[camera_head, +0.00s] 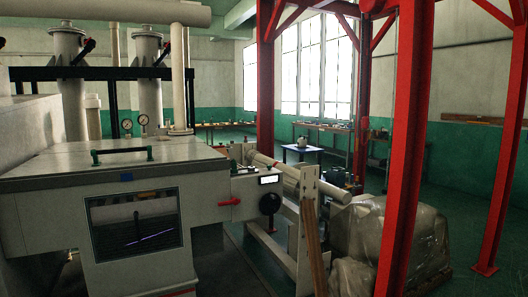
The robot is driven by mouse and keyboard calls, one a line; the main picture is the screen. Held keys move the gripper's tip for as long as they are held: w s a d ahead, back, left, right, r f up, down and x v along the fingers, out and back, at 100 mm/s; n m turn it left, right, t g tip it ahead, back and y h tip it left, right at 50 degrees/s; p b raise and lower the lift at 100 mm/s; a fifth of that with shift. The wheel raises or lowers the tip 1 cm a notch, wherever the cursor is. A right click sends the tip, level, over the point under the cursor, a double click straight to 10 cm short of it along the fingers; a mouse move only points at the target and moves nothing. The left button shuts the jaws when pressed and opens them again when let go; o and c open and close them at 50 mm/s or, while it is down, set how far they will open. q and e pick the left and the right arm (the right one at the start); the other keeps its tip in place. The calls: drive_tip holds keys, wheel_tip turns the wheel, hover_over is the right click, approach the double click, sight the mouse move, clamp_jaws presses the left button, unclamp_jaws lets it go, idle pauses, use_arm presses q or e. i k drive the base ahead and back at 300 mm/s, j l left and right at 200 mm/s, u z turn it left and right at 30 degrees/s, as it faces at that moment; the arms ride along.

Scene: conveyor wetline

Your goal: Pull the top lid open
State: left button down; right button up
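The top lid (75,162) is the broad pale panel on top of the white machine at the left. It lies flat and looks shut. A dark green bar handle (121,151) stands on two posts on the lid. Below it, the machine's front (196,205) has a dark window (136,222) with a red handle (230,202) to its right. Neither of my grippers is in view, so nothing shows touching the lid or handle.
Red steel posts (408,140) stand at the right. Two upright cylinders (148,80) and pressure gauges (143,120) rise behind the lid. Green floor is open at the far right.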

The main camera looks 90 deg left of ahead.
sight(92, 161)
drive_tip(key=u, duration=3.7)
drive_tip(key=i+l, duration=0.2)
drive_tip(key=i, duration=0.15)
drive_tip(key=i+l, duration=0.25)
drive_tip(key=i+z, duration=0.05)
drive_tip(key=i, duration=0.05)
